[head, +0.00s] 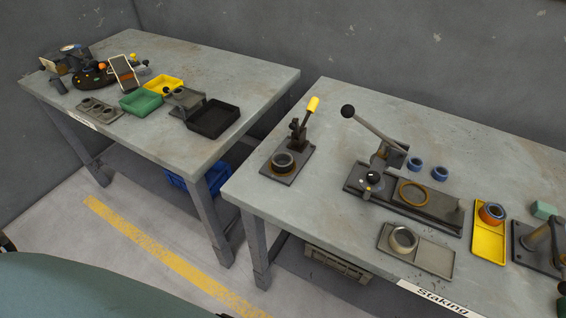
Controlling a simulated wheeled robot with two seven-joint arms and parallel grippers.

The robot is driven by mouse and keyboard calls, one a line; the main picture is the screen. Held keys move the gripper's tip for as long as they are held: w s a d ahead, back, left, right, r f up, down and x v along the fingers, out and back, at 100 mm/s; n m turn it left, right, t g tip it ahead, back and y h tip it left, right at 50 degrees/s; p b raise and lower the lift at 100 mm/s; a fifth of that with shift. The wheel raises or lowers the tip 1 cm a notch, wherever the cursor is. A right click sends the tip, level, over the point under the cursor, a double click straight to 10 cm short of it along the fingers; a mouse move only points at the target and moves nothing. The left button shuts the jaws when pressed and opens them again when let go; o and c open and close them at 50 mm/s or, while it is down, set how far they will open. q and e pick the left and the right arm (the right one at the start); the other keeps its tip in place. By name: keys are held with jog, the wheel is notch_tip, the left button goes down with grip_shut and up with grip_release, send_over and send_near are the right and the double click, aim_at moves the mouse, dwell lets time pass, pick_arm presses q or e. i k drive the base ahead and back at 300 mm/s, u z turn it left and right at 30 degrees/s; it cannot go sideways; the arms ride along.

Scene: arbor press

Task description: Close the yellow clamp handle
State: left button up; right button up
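The yellow clamp handle (313,104) is the yellow grip on a dark toggle clamp (297,135). It points up and leans slightly right, so the clamp arm stands raised. The clamp is mounted on a grey base plate (276,176) at the left end of the right-hand table. A dark ring with a brownish rim (283,162) sits on this plate, in front of the clamp. Neither of my grippers shows in the head view.
The right-hand table (335,205) also holds an arbor press with a long black-knobbed lever (375,129), blue rings (414,164), a grey tray (432,258) and a yellow tray (489,247). A gap separates it from the left table (220,82). Bare tabletop surrounds the clamp plate.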

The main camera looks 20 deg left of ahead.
aim_at(314, 103)
jog(key=k, duration=0.5)
jog(key=u, duration=0.8)
jog(key=i, duration=0.75)
jog(key=z, duration=1.05)
